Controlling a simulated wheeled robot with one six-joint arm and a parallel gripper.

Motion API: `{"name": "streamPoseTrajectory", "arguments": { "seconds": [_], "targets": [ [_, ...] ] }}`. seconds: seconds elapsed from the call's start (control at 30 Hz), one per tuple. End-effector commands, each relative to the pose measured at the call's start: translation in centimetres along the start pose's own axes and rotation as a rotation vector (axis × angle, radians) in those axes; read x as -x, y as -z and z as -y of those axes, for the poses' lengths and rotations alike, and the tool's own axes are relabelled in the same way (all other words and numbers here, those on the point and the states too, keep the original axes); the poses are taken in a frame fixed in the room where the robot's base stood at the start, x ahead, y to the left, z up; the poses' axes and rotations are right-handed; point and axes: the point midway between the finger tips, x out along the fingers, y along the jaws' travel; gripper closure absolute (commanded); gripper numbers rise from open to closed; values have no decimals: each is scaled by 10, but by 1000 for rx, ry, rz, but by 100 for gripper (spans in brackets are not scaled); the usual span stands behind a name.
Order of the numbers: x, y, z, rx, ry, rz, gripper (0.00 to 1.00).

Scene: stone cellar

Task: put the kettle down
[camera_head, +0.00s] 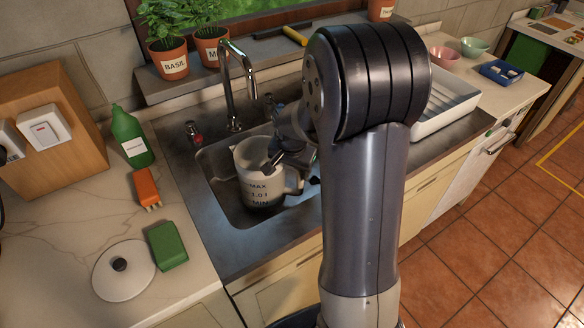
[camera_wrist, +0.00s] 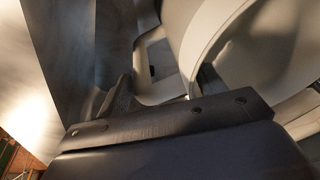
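The kettle (camera_head: 262,190) is a cream jug with dark MAX, 1.0 l and MIN marks, its top open. It stands roughly upright inside the sink basin (camera_head: 222,199); whether its base touches the basin floor is hard to tell. My gripper (camera_head: 291,168) is at its right side, by the handle. One dark finger shows over the rim, and a dark part shows right of the handle. In the wrist view, the pale kettle handle (camera_wrist: 155,65) and body (camera_wrist: 215,35) are close to my gripper. Whether the fingers press on the handle is not clear.
A chrome tap (camera_head: 231,85) rises behind the basin. A white lid (camera_head: 124,270), a green sponge (camera_head: 167,245), an orange item (camera_head: 147,188) and a green bottle (camera_head: 131,136) are on the left counter. A white drying rack (camera_head: 447,102) is right of the sink.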

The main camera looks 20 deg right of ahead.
Motion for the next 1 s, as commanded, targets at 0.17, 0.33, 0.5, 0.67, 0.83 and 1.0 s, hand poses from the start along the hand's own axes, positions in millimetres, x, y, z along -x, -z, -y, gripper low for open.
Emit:
{"name": "streamPoseTrajectory", "arguments": {
  "seconds": [0.17, 0.33, 0.5, 0.67, 0.83, 1.0],
  "targets": [
    [0, 0, 0, 0, -1, 1, 20],
    [0, 0, 0, 0, -1, 1, 14],
    [1, 0, 0, 0, -1, 1, 14],
    [13, 1, 0, 1, 1, -1, 14],
    [44, 2, 1, 1, 3, -4, 14],
    [79, 2, 1, 1, 4, -5, 14]
  ]
}}
